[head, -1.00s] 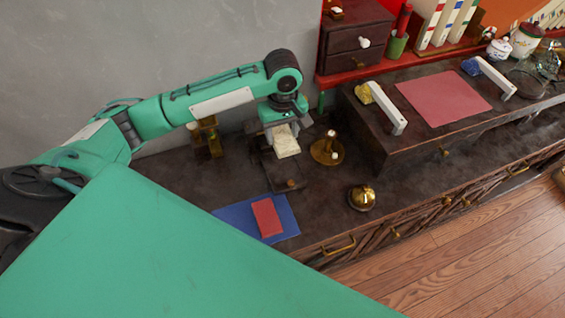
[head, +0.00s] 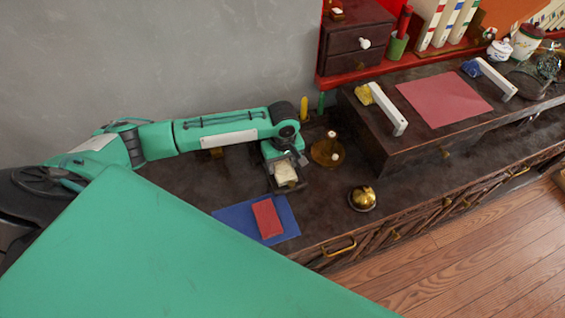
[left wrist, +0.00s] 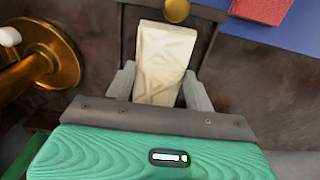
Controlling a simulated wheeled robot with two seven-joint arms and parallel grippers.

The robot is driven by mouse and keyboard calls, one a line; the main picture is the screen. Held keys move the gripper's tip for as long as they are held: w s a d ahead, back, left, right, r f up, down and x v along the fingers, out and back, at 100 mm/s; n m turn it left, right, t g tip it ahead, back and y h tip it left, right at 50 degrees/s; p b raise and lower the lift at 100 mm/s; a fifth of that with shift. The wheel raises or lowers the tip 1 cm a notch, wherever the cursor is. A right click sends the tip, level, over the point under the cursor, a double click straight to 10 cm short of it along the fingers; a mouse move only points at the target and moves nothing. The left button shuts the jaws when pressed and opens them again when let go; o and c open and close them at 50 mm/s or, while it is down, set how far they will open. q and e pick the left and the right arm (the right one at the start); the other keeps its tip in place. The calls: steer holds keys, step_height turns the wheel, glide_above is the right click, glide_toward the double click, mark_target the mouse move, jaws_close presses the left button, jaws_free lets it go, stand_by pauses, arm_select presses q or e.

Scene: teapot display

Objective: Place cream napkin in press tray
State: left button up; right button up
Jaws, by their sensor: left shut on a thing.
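The cream napkin (head: 285,174) is a small folded pale block. In the left wrist view the napkin (left wrist: 164,62) sits between the fingers of my left gripper (left wrist: 160,82), which is shut on it. In the head view my left gripper (head: 284,168) points down over the dark press tray (head: 293,187). The tray (left wrist: 128,40) shows around and beyond the napkin in the left wrist view, with a round brass knob (left wrist: 177,10) at its far edge. I cannot tell whether the napkin touches the tray floor. My right gripper is not in view.
A brass piece with a white-tipped handle (head: 327,151) stands close right of the gripper. A brass bell (head: 362,198) is farther right. A red folded cloth (head: 267,218) lies on a blue mat (head: 286,222) in front. A raised dark stand (head: 440,131) is at right.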

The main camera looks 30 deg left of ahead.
mark_target(283, 167)
arm_select(q)
steer(key=o, duration=0.7)
steer(key=shift+f, duration=0.1)
step_height(283, 167, up, 12)
steer(key=shift+r, duration=0.2)
stand_by(0.4)
